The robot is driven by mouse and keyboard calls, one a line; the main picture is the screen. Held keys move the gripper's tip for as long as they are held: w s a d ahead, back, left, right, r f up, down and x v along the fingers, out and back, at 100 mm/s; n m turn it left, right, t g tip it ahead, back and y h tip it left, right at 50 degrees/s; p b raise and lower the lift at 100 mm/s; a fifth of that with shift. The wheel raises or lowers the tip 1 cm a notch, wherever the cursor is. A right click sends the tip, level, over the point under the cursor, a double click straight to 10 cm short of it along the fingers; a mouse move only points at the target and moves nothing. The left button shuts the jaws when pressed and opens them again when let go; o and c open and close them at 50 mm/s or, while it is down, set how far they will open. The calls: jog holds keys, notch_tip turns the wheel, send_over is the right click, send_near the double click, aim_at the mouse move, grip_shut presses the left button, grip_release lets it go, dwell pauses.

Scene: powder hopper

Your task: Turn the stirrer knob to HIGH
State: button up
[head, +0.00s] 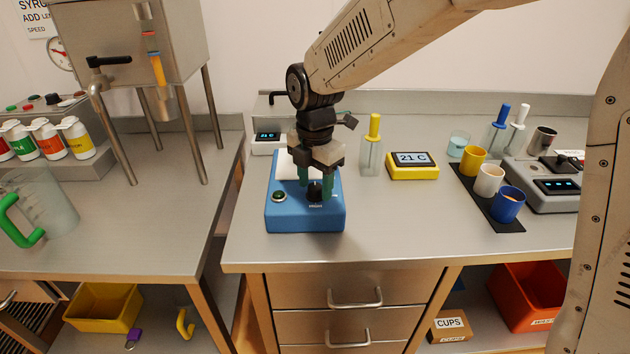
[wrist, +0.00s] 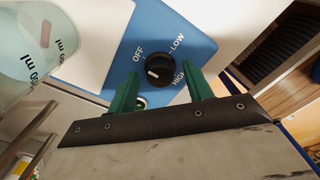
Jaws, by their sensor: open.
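The blue stirrer (head: 283,219) stands on the right bench near its front left; its blue panel (wrist: 185,18) also shows in the wrist view. The black stirrer knob (wrist: 160,70) has OFF, LOW and HIGH printed around it. Its white mark lies at the lower left of the knob face in the wrist view; I cannot tell which label it is set to. In the head view the knob (head: 315,192) is partly behind my fingers. My gripper (head: 315,183) points down at the panel, open. Its green fingers (wrist: 164,78) are on either side of the knob; contact is not clear.
A graduated vessel (wrist: 30,45) is close by in the wrist view. A yellow-handled item in a clear holder (head: 371,157) and a yellow 21 C display (head: 412,172) stand right of the stirrer. Cups stand on a dark mat (head: 484,206). Bench in front is clear.

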jog(key=c, duration=1)
